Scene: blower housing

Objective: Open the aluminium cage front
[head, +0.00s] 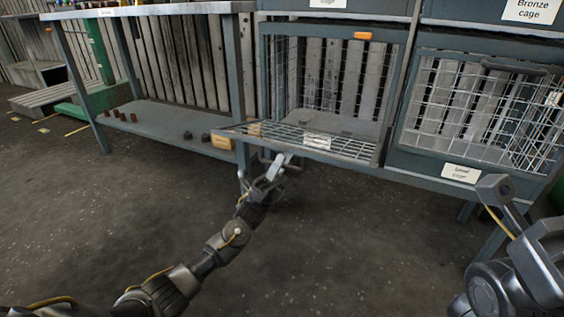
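The middle cage (262,75) stands in the lower row of the rack. Its wire-mesh front (345,146) is folded down, lying nearly level and sticking out toward me, with a pale label on it that I cannot read. The cage's inside is exposed and looks empty. My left gripper (261,172) is just below the front's near-left edge, its fingers apart. I cannot tell whether it touches the edge or the small handle there. Part of my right arm (495,188) shows at the lower right, away from this front; its finger state is unclear.
A second mesh cage (475,100) on the right has its front up. A sign above right reads "Bronze cage" (530,11). A metal bench (150,8) with a lower shelf (165,122) holding small dark and reddish pieces stands left. The floor (330,240) before me is clear.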

